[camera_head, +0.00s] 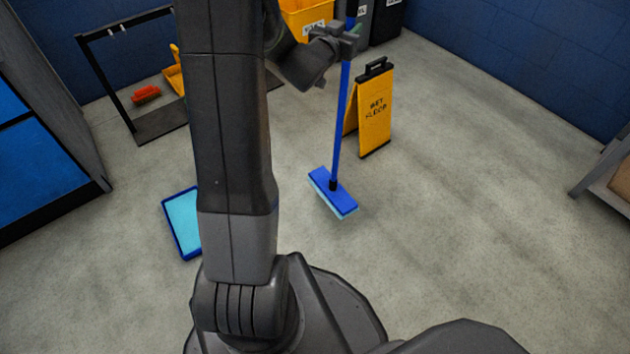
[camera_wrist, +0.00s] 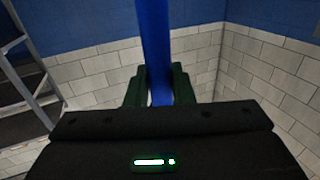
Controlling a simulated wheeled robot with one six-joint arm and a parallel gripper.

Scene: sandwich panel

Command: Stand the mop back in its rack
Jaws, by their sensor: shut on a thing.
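The mop has a long blue handle (camera_head: 341,115) and a flat blue head (camera_head: 333,192) with a pale blue pad beneath. In the head view it hangs nearly upright; I cannot tell whether its head touches the floor. My gripper (camera_head: 349,38) is shut on the upper handle. In the wrist view the blue handle (camera_wrist: 157,50) stands between the two dark green fingers of my gripper (camera_wrist: 160,88). A black frame (camera_head: 110,75) with a top bar and a flat base stands at the back left and looks like the rack. My arm hides its right part.
A yellow wet floor sign (camera_head: 376,110) stands just right of the mop. A blue-rimmed tray (camera_head: 181,222) lies on the floor at left. A red brush (camera_head: 146,94) is by the black frame. Yellow (camera_head: 304,18) and dark bins (camera_head: 386,20) stand behind.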

